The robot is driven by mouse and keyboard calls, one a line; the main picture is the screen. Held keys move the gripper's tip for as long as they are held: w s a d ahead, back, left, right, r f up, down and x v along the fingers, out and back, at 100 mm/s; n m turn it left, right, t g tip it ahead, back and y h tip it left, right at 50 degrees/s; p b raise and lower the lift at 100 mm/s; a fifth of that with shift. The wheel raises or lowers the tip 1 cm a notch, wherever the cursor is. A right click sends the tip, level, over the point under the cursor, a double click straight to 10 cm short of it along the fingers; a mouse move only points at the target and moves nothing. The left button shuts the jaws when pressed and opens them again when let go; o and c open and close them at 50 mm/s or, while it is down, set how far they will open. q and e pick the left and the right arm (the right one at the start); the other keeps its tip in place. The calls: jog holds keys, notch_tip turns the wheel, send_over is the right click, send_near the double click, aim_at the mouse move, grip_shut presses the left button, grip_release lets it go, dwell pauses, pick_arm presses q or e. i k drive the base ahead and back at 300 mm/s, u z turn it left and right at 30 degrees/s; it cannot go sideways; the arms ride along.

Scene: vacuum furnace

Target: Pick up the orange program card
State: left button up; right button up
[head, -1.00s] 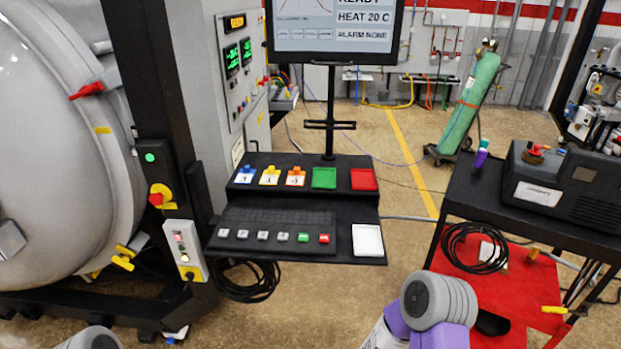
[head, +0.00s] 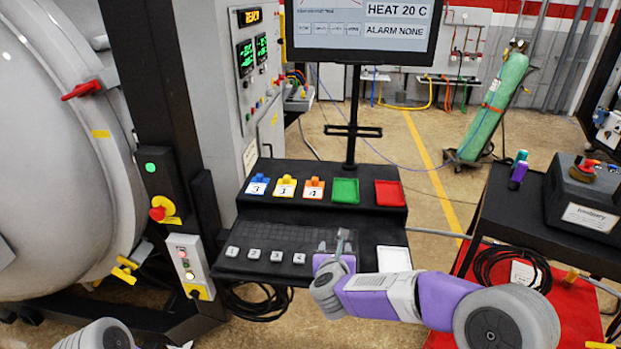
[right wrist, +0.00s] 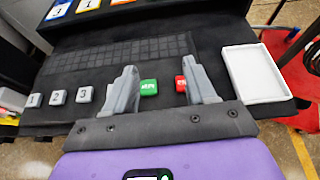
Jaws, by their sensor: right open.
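The orange program card (head: 314,188), marked 4, stands on the upper shelf of the black console. It is third in the row, right of the blue card (head: 258,184) and the yellow card (head: 286,186). Its lower edge just shows at the top of the right wrist view (right wrist: 121,2). My right gripper (head: 335,241) is open and empty over the console's lower shelf, in front of and a little right of the orange card, apart from it. In the right wrist view its fingers (right wrist: 162,88) frame the green and red keys below. My left gripper is out of view.
Green (head: 345,191) and red (head: 389,193) trays sit right of the cards. A white tray (head: 394,258) lies at the lower shelf's right end. A monitor (head: 360,30) on a post stands behind. A black cart (head: 500,215) is at right; the furnace is at left.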

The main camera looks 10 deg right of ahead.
aim_at(313, 189)
jog(key=i, duration=1.05)
